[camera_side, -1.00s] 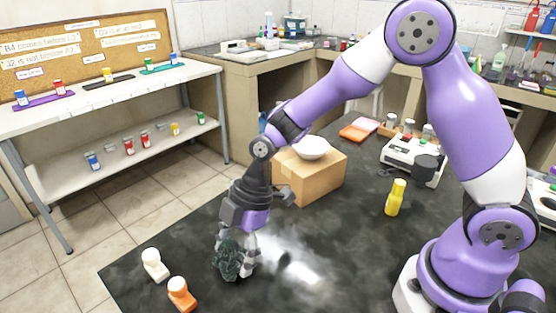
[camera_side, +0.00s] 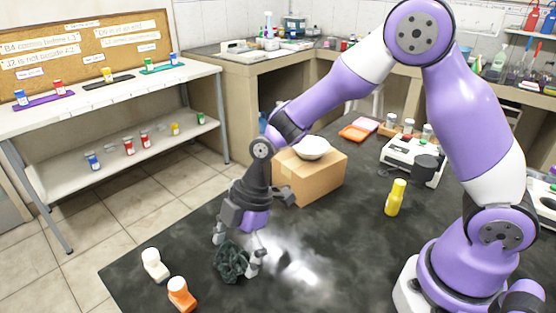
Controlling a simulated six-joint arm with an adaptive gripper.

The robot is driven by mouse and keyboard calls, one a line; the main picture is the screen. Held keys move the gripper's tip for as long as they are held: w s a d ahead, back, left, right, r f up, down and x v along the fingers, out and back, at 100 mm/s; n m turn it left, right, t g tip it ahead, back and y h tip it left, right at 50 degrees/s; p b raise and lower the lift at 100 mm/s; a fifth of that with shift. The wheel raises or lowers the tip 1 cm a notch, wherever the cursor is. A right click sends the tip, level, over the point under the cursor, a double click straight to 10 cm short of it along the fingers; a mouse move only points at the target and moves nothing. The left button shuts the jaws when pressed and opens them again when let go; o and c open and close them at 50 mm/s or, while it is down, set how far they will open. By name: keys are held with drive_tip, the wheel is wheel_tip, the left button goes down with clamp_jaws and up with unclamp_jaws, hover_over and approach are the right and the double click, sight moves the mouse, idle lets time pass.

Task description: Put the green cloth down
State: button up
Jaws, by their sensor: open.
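The green cloth (camera_side: 231,262) is a dark, crumpled bundle near the front left of the dark bench top. It appears to rest on the surface. My gripper (camera_side: 236,254) is just above and around the cloth, with its fingers spread apart on either side. The left finger stands clear of the cloth; the right finger is close beside it, and I cannot tell if it touches.
A cardboard box (camera_side: 312,178) with a white bowl (camera_side: 312,148) is behind. A yellow bottle (camera_side: 395,198) stands right. Bench between is clear.

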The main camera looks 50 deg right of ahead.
drive_tip(key=w+v, duration=0.1)
drive_tip(key=v, duration=1)
drive_tip(key=s+d+r+m+t+h, duration=0.4)
drive_tip(key=s+d+m, duration=0.7)
drive_tip(key=m, duration=0.6)
wheel_tip(320, 180, up, 2)
drive_tip(key=shift+r+t+h, duration=0.2)
drive_tip(key=shift+t+h, duration=0.1)
drive_tip(key=shift+t, duration=0.2)
